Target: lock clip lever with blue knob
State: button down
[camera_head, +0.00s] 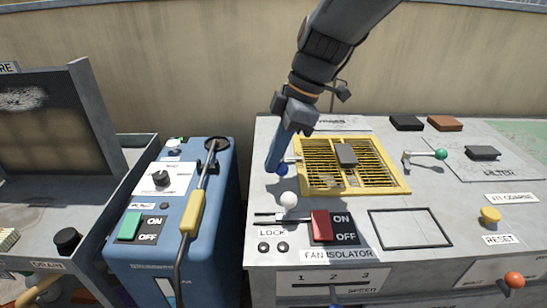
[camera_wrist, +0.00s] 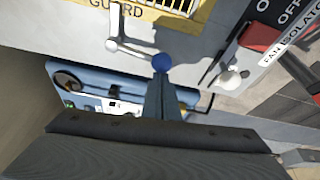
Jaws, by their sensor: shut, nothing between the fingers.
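The clip lever (camera_wrist: 135,47) is a short metal arm beside the yellow guard frame (camera_head: 405,190). Its blue knob (camera_wrist: 162,63) is at the free end in the wrist view, pointing away from the frame. In the head view the blue knob (camera_head: 283,169) shows just beside my fingertips at the frame's left edge, partly covered by them. My gripper (camera_wrist: 163,84) is shut and empty, with its tips right at the knob. I cannot tell whether they touch it. In the head view my gripper (camera_head: 273,165) reaches down from above.
Another lever with a green knob (camera_head: 441,154) is right of the guard. A white ball knob (camera_head: 289,199) and the red fan isolator switch (camera_head: 321,225) stand in front. A dark block (camera_head: 346,154) lies on the grille. A blue machine (camera_head: 150,255) stands left across a gap.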

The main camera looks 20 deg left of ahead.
jog(key=a, duration=0.1)
jog(key=s+a+r+p, duration=0.1)
jog(key=a, duration=0.1)
jog(key=shift+s+a+r, duration=0.2)
jog(key=shift+s+a, duration=0.05)
jog(key=shift+s, duration=0.15)
jog(key=v, duration=0.9)
jog(key=shift+w+d+r+p, duration=0.15)
jog(key=shift+w+p, duration=0.1)
jog(key=shift+p, duration=0.2)
jog(key=shift+d, duration=0.1)
jog(key=s+d+f+m+t+h, duration=0.1)
jog(key=s+d+f+m, duration=0.35)
jog(key=d+m, duration=0.35)
jog(key=s+d+f+m+h, duration=0.1)
jog(key=s+d+f+m, duration=0.2)
jog(key=s+d+m, duration=0.45)
jog(key=s+d+f+m+t+h, duration=0.1)
jog(key=s+d+f+m, duration=0.3)
jog(key=d, duration=0.6)
jog(key=w+d+r+m+p, duration=0.2)
jog(key=d+r+p, duration=0.6)
jog(key=p, duration=0.7)
jog(key=shift+w+m+h, duration=0.3)
jog(key=shift+w+m, duration=0.05)
jog(key=shift+m, duration=0.3)
